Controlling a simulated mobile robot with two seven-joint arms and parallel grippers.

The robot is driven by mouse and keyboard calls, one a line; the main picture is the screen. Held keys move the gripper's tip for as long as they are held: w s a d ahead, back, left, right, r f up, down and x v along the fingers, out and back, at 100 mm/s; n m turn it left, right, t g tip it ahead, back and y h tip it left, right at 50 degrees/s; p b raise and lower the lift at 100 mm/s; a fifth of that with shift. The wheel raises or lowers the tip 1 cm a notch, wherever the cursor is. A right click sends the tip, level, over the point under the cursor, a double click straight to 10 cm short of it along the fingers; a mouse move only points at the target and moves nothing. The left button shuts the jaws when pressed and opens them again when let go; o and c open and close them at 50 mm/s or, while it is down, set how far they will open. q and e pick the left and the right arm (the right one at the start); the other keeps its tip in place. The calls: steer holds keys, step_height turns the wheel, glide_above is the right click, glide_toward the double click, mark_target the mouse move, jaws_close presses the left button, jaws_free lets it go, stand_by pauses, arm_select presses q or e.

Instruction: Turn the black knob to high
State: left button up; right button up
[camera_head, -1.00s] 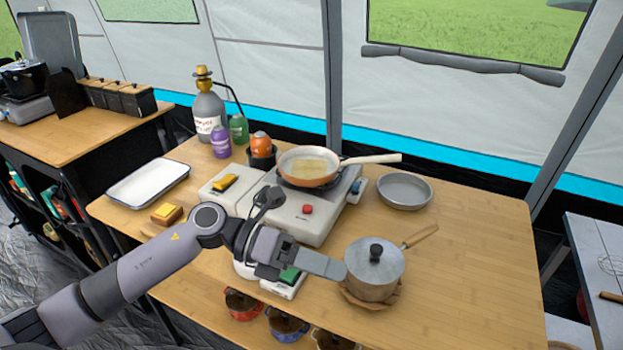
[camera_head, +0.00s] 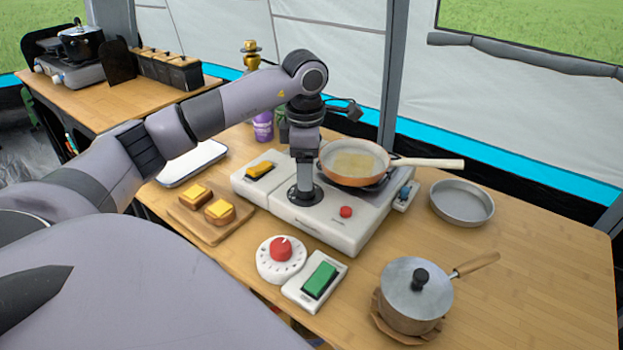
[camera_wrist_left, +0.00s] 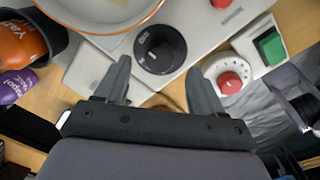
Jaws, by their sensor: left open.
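The black knob (camera_head: 318,196) sits on the white stove (camera_head: 345,235), left of the red button. It shows clearly in the wrist view (camera_wrist_left: 160,48) as a round black dial on a white surface. My left gripper (camera_head: 305,182) points down over the knob, and its finger hides part of it. In the wrist view the left gripper (camera_wrist_left: 160,72) is open, with one finger on each side, and the knob lies just beyond and between the fingertips. I cannot tell whether the fingers touch it. My right gripper is out of view.
A frying pan (camera_head: 350,165) stands on the burner close behind the knob. A red-knobbed dial (camera_head: 280,252) and a green switch (camera_head: 318,278) lie in front of the stove. A lidded pot (camera_head: 415,295) stands at the front right. Bread slices (camera_head: 220,210) lie at the left.

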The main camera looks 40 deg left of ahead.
mark_target(303, 195)
arm_select(q)
steer(key=shift+w+f, duration=0.1)
steer(key=shift+f, duration=1.85)
steer(key=c, duration=1.1)
steer(key=shift+o, duration=0.2)
